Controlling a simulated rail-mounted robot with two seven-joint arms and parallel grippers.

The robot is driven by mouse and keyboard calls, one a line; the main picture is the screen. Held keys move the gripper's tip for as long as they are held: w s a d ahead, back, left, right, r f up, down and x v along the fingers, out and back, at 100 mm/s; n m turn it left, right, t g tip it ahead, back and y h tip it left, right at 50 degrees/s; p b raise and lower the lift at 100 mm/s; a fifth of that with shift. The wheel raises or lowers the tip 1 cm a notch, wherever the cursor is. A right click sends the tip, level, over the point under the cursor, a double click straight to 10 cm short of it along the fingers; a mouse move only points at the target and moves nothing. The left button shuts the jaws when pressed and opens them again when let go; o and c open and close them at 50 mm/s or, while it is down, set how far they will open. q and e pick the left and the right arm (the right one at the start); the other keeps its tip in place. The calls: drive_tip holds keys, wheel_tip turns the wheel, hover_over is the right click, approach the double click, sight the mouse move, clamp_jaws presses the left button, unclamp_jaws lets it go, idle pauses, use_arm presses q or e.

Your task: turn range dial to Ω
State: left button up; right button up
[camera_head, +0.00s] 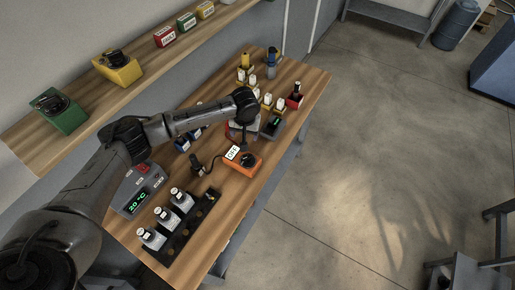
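An orange box-shaped meter (254,168) lies on the wooden bench near its right edge. It has a white display (232,153) with dark characters too small to read surely, and a dark round dial (247,160) on its face. The dial's pointer and its marks are too small to make out. My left arm reaches in from the left, and my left gripper (243,140) points down just above and behind the meter. Its fingers are small and dark, so I cannot tell whether they are open or touch anything. My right gripper is out of view.
Left of the meter lies a dark corded probe (197,165). A grey heater reading 20 °C (137,192) and a black rack (190,232) with white-labelled bottles stand nearer. Small bottles and a dark-display device (273,125) stand beyond. A wooden shelf (80,115) runs along the wall.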

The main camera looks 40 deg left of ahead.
sight(248, 157)
use_arm(q)
drive_tip(key=f+n, duration=0.2)
drive_tip(key=f, duration=0.2)
drive_tip(key=f+n, duration=0.3)
drive_tip(key=f, duration=0.2)
drive_tip(key=d+f+n+h, duration=0.1)
drive_tip(key=f+n, duration=0.1)
drive_tip(key=f, duration=0.3)
drive_tip(key=shift+s+d+f+n+g, duration=0.1)
drive_tip(key=shift+s+n+g, duration=0.2)
drive_tip(key=shift+n, duration=0.1)
drive_tip(key=shift+c, duration=0.2)
drive_tip(key=c, duration=0.9)
